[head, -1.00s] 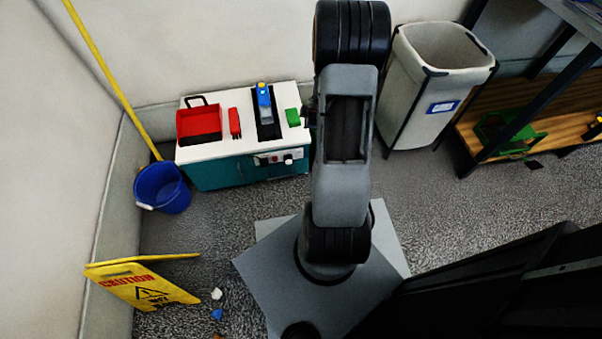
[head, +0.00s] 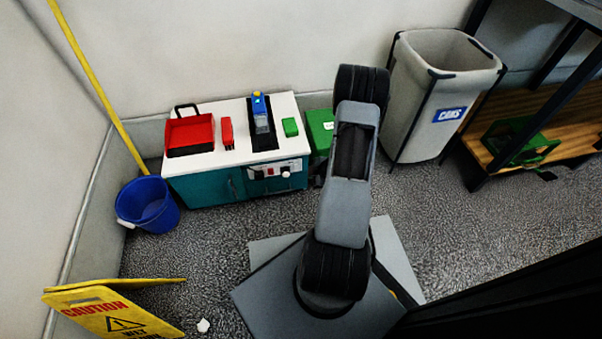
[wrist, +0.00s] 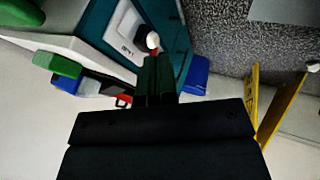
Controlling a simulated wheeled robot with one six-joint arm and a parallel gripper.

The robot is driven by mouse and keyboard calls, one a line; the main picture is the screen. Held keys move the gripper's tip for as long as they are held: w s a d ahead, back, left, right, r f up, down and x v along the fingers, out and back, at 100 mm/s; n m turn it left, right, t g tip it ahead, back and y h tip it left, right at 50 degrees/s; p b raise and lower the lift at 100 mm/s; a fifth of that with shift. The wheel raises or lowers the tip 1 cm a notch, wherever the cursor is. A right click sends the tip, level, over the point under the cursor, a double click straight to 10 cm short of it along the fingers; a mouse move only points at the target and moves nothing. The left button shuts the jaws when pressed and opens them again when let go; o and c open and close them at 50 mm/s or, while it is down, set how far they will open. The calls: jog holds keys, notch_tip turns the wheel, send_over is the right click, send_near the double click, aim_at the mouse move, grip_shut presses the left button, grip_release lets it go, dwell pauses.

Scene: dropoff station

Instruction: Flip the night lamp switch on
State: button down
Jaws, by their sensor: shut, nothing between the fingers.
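The switch panel (head: 275,170) is a white plate on the front of the teal cabinet, with a small red switch (head: 270,171) and a white knob (head: 286,171). In the wrist view the panel (wrist: 118,36) is tilted, with the white knob (wrist: 152,40) just beyond my fingertips. My gripper (wrist: 157,60) is shut and empty, pointing at the panel's knob end. A bit of red shows beside the tips; the rest of the switch is hidden there. I cannot tell whether the tips touch anything. In the head view my gripper is hidden behind my arm.
The white cabinet top (head: 233,157) carries a red toolbox (head: 190,134), a red item (head: 227,133), a blue device (head: 260,113) and a green block (head: 290,127). A green bin (head: 319,128), cans bin (head: 425,105), blue bucket (head: 148,204) and caution sign (head: 105,312) stand around.

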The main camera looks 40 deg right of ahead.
aim_at(297, 168)
jog(key=w+f+b, duration=0.6)
jog(key=w+f, duration=0.2)
jog(key=w, duration=0.1)
jog(key=shift+d+f, duration=0.2)
jog(key=shift+f, duration=0.1)
jog(key=shift+w, duration=0.1)
